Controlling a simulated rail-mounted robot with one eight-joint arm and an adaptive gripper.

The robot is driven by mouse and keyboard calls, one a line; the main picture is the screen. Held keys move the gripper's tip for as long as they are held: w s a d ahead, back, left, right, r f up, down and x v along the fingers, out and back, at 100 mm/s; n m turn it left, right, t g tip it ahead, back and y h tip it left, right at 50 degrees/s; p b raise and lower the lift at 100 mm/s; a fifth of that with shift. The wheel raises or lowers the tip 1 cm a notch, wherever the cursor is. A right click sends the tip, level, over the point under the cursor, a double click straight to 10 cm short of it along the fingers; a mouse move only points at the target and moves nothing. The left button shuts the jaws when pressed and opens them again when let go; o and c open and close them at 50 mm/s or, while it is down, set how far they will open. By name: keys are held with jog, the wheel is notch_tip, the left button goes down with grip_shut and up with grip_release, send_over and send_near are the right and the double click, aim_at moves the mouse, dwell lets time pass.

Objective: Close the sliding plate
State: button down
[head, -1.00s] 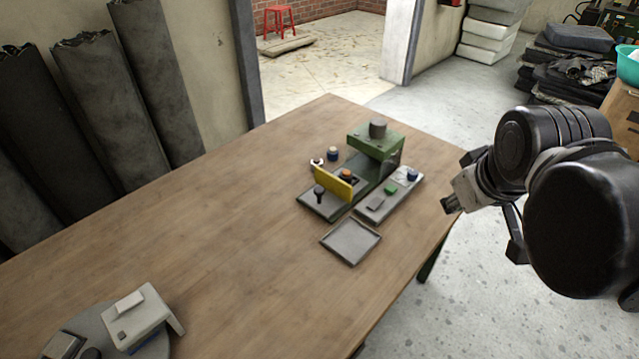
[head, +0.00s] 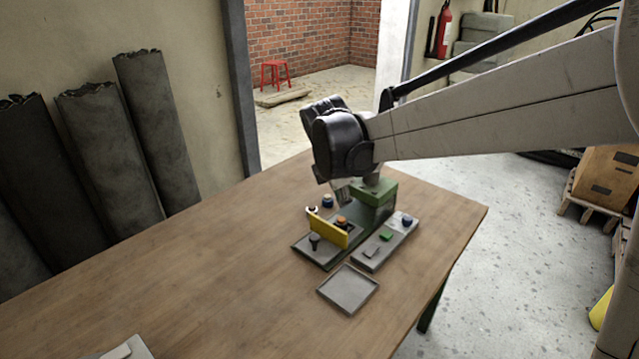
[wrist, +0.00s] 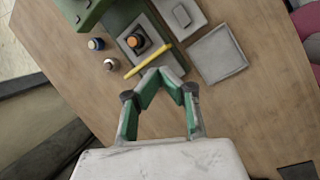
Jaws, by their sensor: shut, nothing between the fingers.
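The yellow upright plate (head: 328,231) stands across the base of a green machine (head: 375,192) on the table. It shows as a thin yellow bar in the wrist view (wrist: 147,61). A dark knob (head: 315,241) stands on the near grey pad in front of the plate. An orange-topped part (wrist: 135,41) sits just behind the plate. My gripper (wrist: 163,73) is shut and empty. In the wrist view its fingertips appear just on the near side of the plate; I cannot tell whether they touch it. In the head view my wrist is above the machine's left side, its fingers mostly hidden.
A grey tray (head: 348,289) lies in front of the machine. The table's left and front are largely clear.

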aim_at(316, 229)
jog(key=w+a+f+n, duration=0.5)
jog(key=a+f+n, duration=0.15)
jog(key=a, duration=0.25)
jog(key=shift+m+h, duration=0.35)
jog(key=shift+h, duration=0.05)
jog(key=x, duration=0.3)
jog(key=b+x, duration=0.1)
jog(key=x, duration=0.3)
jog(key=s+x, duration=0.1)
jog(key=x, duration=0.2)
jog(key=shift+w+f, duration=0.1)
jog(key=shift+f, duration=0.3)
jog(key=shift+w, duration=0.1)
